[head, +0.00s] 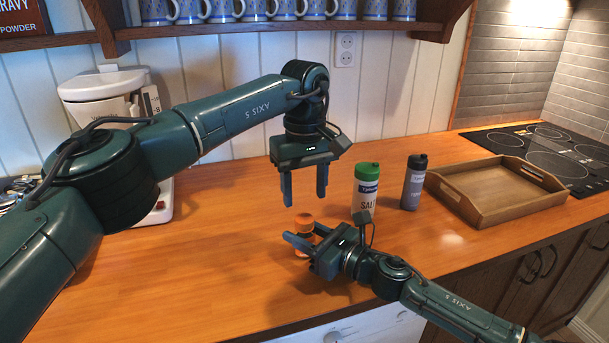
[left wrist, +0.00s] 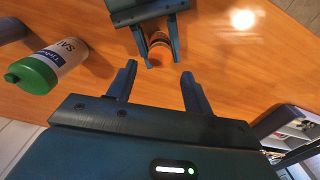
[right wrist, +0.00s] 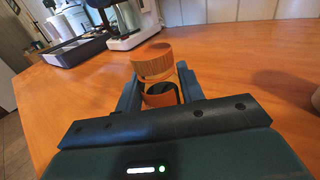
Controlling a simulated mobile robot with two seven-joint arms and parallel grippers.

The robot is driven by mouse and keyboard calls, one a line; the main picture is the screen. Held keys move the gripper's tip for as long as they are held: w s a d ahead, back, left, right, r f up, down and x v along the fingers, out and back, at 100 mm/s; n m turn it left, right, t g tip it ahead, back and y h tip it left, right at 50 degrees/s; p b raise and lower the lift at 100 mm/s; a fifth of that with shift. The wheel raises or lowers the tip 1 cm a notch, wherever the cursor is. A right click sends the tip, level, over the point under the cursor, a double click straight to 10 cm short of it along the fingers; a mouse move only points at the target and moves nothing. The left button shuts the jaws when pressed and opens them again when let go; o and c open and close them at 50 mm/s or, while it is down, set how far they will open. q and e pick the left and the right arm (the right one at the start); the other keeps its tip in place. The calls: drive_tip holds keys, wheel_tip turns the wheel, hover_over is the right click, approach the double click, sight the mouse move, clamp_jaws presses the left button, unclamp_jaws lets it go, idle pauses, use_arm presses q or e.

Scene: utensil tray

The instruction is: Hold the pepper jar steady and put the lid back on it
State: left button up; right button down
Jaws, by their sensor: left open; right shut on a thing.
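The pepper jar (right wrist: 161,99), small with an orange band and dark contents, stands on the wooden counter. My right gripper (head: 302,247) is shut around it, one finger on each side. The ridged orange lid (head: 304,219) is at the top of the jar and also shows in the right wrist view (right wrist: 152,63), looking slightly off to the left. I cannot tell whether it is seated. My left gripper (head: 305,203) is open and empty, fingers pointing down, above and just behind the lid. In the left wrist view the jar and lid (left wrist: 159,43) lie beyond its fingertips.
A green-capped salt shaker (head: 365,192) and a grey pepper shaker (head: 413,184) stand to the right. Beyond them are a wooden tray (head: 480,214) and the stove (head: 545,150). A white appliance (head: 160,205) is behind my left arm. The front-left counter is clear.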

use_arm(q)
drive_tip(key=n, duration=0.7)
drive_tip(key=shift+r, duration=0.25)
drive_tip(key=n, duration=0.4)
drive_tip(key=shift+r, duration=0.1)
drive_tip(key=n, duration=0.4)
drive_tip(key=shift+r+n, duration=0.15)
drive_tip(key=shift+n, duration=0.15)
drive_tip(key=n, duration=0.6)
drive_tip(key=shift+r+n, duration=0.2)
drive_tip(key=shift+n, duration=0.1)
drive_tip(key=n, duration=0.6)
drive_tip(key=shift+r+n, duration=0.2)
drive_tip(key=shift+n, duration=0.1)
drive_tip(key=n, duration=0.4)
drive_tip(key=shift+r, duration=0.1)
drive_tip(key=n, duration=0.6)
drive_tip(key=shift+r+n, duration=0.2)
drive_tip(key=shift+n, duration=0.1)
drive_tip(key=n, duration=0.4)
drive_tip(key=shift+r, duration=0.15)
